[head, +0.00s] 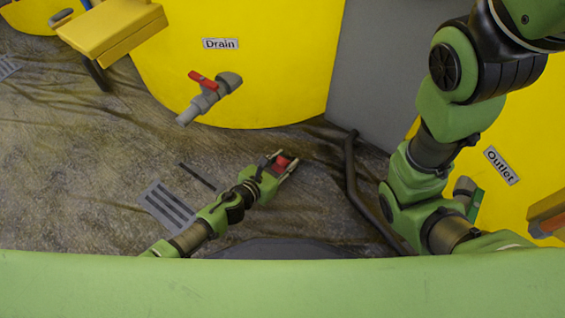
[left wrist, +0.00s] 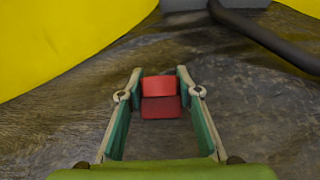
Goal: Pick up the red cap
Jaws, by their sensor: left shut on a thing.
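The red cap (head: 283,161) is between the fingertips of my left gripper (head: 282,164), low over the floor in front of the yellow tank. In the left wrist view the red cap (left wrist: 160,97) sits between the two fingertips, and the left gripper (left wrist: 160,90) is shut on it. I cannot tell whether the cap still touches the floor. My right arm stands at the right of the head view; its gripper is not clearly seen.
A yellow tank (head: 240,60) with a Drain label and a grey drain valve (head: 207,97) with a red handle stands behind. A dark hose (head: 352,180) runs along the floor to the right. A floor grate (head: 167,206) lies left. A yellow step (head: 112,30) is at upper left.

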